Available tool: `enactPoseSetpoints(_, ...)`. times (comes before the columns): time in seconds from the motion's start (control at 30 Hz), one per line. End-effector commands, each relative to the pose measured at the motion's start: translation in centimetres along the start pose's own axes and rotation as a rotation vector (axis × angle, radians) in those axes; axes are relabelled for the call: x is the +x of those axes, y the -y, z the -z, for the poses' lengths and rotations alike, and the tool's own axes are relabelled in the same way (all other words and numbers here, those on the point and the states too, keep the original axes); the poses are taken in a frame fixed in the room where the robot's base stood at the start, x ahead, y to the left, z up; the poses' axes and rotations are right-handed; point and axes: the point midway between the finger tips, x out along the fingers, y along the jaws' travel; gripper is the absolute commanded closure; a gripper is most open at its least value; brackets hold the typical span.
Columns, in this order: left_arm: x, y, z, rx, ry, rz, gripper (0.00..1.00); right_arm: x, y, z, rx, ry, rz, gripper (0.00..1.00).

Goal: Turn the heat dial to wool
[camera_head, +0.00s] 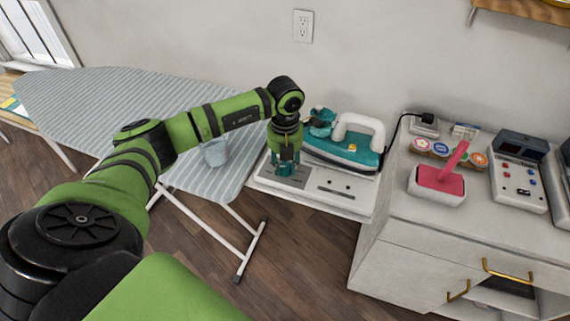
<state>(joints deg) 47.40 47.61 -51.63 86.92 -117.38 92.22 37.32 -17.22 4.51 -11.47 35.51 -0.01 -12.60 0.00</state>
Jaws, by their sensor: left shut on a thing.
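My left gripper (287,163) reaches down from above onto the dark plate (291,182) at the left of the white iron station (350,203). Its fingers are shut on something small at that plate. I take it to be the heat dial, but the fingers hide it, and its pointer and the wool mark cannot be read. The teal and white iron (345,148) rests on the station just right of the gripper. My right gripper is not in view.
A striped ironing board (110,95) with a pale blue cup (215,152) stands left. A wall outlet (303,26) is behind.

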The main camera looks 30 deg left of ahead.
Motion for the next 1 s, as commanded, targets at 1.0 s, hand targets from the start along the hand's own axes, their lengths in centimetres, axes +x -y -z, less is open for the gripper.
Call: enactPoseSetpoints(1.0, 0.5, -0.1, 0.1, 0.926, -0.004, -0.001, 0.97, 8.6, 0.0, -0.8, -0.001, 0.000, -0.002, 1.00)
